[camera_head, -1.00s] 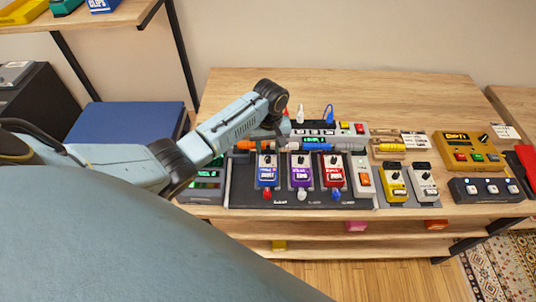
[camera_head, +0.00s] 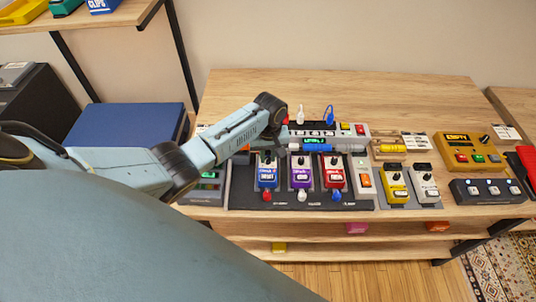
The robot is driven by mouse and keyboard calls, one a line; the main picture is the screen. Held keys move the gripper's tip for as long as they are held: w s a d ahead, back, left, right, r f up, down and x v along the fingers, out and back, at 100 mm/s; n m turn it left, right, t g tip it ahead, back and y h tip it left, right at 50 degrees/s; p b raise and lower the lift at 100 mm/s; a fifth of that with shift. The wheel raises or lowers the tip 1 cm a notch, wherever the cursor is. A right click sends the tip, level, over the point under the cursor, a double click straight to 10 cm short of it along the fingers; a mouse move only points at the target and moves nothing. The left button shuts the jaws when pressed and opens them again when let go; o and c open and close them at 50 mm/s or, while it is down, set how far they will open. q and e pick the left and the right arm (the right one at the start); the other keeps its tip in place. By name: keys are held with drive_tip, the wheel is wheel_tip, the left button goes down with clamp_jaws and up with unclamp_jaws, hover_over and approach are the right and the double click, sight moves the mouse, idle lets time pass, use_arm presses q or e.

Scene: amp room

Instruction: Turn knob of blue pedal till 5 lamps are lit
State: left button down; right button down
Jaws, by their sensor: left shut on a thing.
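The blue pedal (camera_head: 267,179) stands upright at the left of a row on the black pedalboard (camera_head: 240,194). A red plug (camera_head: 267,196) is at its front. My left gripper (camera_head: 268,154) reaches in from the left and is at the top end of the blue pedal, shut on its knob, which the fingers hide. Any lamps on the blue pedal are too small to tell lit from unlit. My right gripper is not in view.
A purple pedal (camera_head: 301,176) and a red pedal (camera_head: 333,176) stand close to the right of the blue one. Cables and a grey unit (camera_head: 353,130) lie behind. Yellow (camera_head: 394,188) and white pedals (camera_head: 424,187) stand further right. The back of the table (camera_head: 400,90) is clear.

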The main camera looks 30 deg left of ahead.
use_arm(q)
drive_tip(key=shift+r+m+p, duration=0.1)
drive_tip(key=shift+m+p, duration=0.8)
drive_tip(key=m+p, duration=0.1)
drive_tip(key=m, duration=0.1)
drive_tip(key=shift+m, duration=0.3)
drive_tip(key=m+p, duration=0.1)
drive_tip(key=m, duration=0.2)
drive_tip(key=shift+p, duration=0.4)
drive_tip(key=shift+d+m+p, duration=0.1)
drive_tip(key=shift+m+p, duration=0.3)
drive_tip(key=shift+m, duration=1.5)
drive_tip(key=c, duration=1.3)
unclamp_jaws()
